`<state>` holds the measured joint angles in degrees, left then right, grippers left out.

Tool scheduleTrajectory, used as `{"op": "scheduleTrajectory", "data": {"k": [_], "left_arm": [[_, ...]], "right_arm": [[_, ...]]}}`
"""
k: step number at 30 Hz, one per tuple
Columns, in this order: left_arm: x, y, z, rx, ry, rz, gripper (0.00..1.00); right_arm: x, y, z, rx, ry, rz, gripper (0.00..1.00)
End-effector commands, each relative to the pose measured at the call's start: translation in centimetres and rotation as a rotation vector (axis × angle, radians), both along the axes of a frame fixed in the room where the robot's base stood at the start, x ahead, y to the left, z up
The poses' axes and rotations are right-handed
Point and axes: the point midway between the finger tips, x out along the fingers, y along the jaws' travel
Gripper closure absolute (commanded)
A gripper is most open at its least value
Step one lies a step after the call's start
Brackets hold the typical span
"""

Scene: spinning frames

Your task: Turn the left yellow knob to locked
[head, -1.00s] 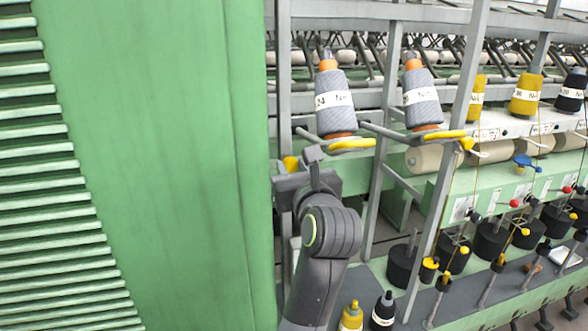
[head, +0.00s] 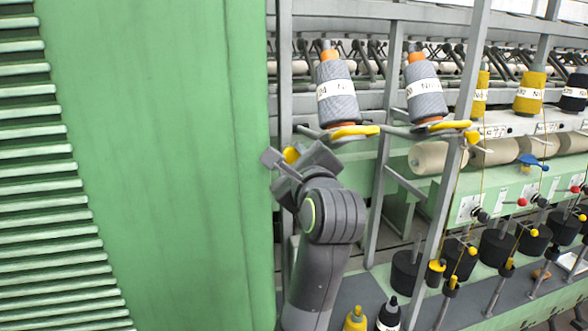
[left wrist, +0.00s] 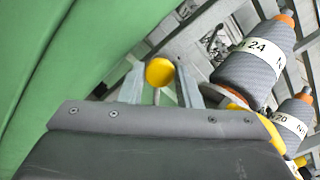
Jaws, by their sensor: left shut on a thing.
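The left yellow knob (head: 291,154) sits on the frame beside the green panel, partly hidden by my gripper in the head view. In the left wrist view the round yellow knob (left wrist: 160,72) lies between the two grey fingers. My left gripper (head: 289,160) is shut on this knob, and its body is tilted in the head view. It also shows in the left wrist view (left wrist: 160,84). Another yellow knob (head: 472,137) is farther right on a post, with no gripper near it. My right gripper is not in view.
A large green panel (head: 150,150) stands close on the left. Grey yarn cones (head: 337,95) stand on yellow-rimmed holders right of my gripper. A slanted grey post (head: 450,180) and several black weights fill the right. Small bottles (head: 355,320) stand low in front.

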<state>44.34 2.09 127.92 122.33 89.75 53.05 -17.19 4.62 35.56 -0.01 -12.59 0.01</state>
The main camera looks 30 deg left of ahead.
Motion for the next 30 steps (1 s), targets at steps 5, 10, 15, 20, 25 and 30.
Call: {"op": "scheduleTrajectory", "data": {"k": [5, 10, 15, 20, 25, 30], "left_arm": [[0.0, 0.0, -0.3, -0.107, -0.13, 0.0, 0.92], [0.0, 0.0, -0.3, -0.212, -0.253, -0.002, 0.92], [0.0, 0.0, -0.3, -0.312, -0.371, -0.003, 0.92], [0.0, 0.1, -0.3, -0.395, -0.469, -0.002, 0.92], [0.0, 0.1, -0.2, -0.464, -0.552, -0.003, 0.92], [0.0, 0.1, -0.1, -0.512, -0.607, -0.005, 0.92]], "right_arm": [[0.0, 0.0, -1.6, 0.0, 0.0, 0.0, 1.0], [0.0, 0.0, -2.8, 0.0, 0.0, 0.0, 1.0], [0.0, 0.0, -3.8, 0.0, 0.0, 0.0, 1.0], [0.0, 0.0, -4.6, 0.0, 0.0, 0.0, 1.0], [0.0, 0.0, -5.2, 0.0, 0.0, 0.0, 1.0], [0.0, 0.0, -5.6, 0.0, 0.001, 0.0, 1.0]]}}
